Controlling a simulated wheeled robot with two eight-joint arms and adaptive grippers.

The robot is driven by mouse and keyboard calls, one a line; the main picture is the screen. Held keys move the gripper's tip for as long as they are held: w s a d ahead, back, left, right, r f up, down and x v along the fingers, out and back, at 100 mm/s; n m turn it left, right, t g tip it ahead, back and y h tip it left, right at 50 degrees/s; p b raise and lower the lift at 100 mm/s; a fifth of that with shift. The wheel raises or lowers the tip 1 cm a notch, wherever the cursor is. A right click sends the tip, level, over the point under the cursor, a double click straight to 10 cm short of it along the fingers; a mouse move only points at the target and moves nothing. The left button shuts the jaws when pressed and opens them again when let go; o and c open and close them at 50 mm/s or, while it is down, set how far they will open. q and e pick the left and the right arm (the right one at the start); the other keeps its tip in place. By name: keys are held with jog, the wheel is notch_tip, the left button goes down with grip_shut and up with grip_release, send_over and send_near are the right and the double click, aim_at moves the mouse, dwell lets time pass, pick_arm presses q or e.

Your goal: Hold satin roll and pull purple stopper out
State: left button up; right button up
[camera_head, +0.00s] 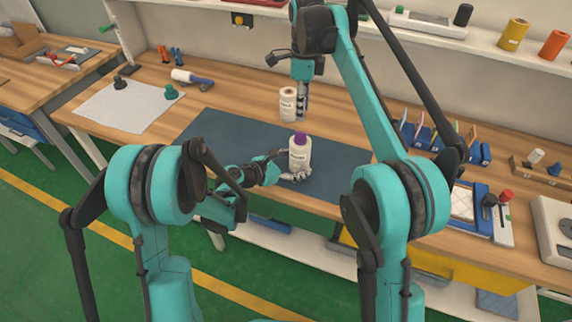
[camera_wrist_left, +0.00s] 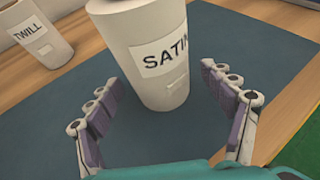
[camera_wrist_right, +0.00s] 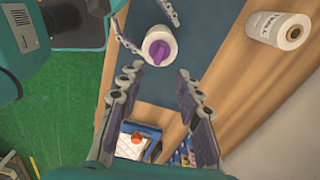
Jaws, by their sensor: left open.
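The satin roll (camera_head: 299,158) is a white cylinder standing upright on the dark mat, with a purple stopper (camera_head: 300,138) in its top. The stopper also shows from above in the right wrist view (camera_wrist_right: 158,52). My left gripper (camera_head: 290,168) is open low at the roll, its fingers on either side. In the left wrist view the roll (camera_wrist_left: 165,60), labelled SATIN, stands between and just beyond the open fingers (camera_wrist_left: 165,110). My right gripper (camera_head: 303,112) hangs pointing down, behind the roll and above it. In the right wrist view its fingers (camera_wrist_right: 160,95) are apart and empty.
A white twill roll (camera_head: 287,104) stands behind, close to my right gripper; it also shows in the left wrist view (camera_wrist_left: 40,38). A blue rack (camera_head: 430,140) and a blue tray (camera_head: 466,205) lie to the right. The dark mat (camera_head: 225,128) is clear left of the roll.

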pick_arm(q)
jog(key=shift+x, duration=0.9)
jog(key=c, duration=1.6)
jog(key=shift+o, duration=0.2)
pick_arm(e)
jog(key=shift+o, duration=0.2)
jog(key=shift+w+a+r+m+h, duration=0.15)
jog(key=shift+a+r+m+h, duration=0.35)
jog(key=shift+a+r, duration=0.35)
send_over(301, 132)
jog(key=a, duration=0.1)
jog(key=shift+m, duration=0.3)
notch_tip(301, 132, down, 5)
jog(key=shift+f, duration=0.2)
jog(key=shift+w+d+f, duration=0.1)
jog(key=shift+d+f, duration=0.15)
jog(key=shift+f, duration=1.15)
jog(key=shift+d+f, duration=0.2)
jog(key=shift+f, duration=1.15)
